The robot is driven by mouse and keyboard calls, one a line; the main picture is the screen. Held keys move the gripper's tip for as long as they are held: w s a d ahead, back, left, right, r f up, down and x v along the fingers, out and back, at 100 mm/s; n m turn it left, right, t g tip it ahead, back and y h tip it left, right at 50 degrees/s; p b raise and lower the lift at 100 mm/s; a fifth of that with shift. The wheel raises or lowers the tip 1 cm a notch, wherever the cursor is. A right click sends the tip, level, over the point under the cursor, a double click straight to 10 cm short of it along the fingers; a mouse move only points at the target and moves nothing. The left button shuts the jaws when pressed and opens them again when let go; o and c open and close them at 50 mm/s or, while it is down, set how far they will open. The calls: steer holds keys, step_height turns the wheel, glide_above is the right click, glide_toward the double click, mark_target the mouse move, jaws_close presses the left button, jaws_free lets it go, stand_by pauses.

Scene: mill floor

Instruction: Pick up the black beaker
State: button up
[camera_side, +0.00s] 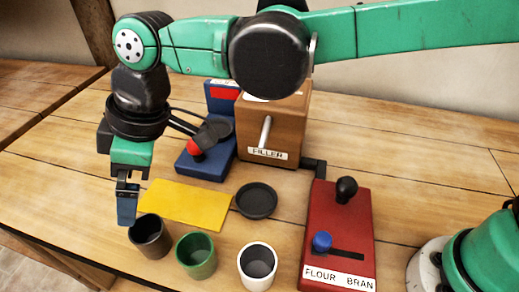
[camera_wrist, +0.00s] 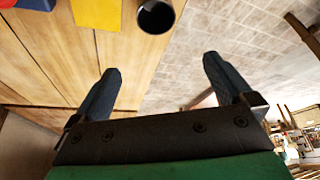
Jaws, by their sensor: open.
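The black beaker (camera_side: 151,238) stands upright on the wooden table near its front left edge, its open mouth upward. It also shows in the wrist view (camera_wrist: 156,16) at the top, beyond my fingertips and cut by the frame edge. My gripper (camera_side: 127,208) is above and slightly left of the beaker in the side view, fingers pointing down. In the wrist view my gripper (camera_wrist: 162,75) is open, with two separated fingers and nothing between them. The beaker is apart from the fingers in the wrist view.
A green beaker (camera_side: 196,256) and a white beaker (camera_side: 257,267) stand right of the black one. Behind lie a yellow plate (camera_side: 188,204) and black dish (camera_side: 256,200). A red lever box (camera_side: 337,232), wooden filler (camera_side: 274,130) and blue device (camera_side: 207,160) stand further off. The table edge (camera_side: 92,267) is close.

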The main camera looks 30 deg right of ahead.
glide_toward(151, 235)
steer(key=shift+s+a+f, duration=0.5)
steer(key=shift+s+a, duration=0.1)
steer(key=shift+s, duration=0.15)
steer(key=shift+x, duration=2.85)
steer(key=c, duration=1.4)
steer(key=shift+c, duration=0.2)
steer(key=shift+r, duration=0.1)
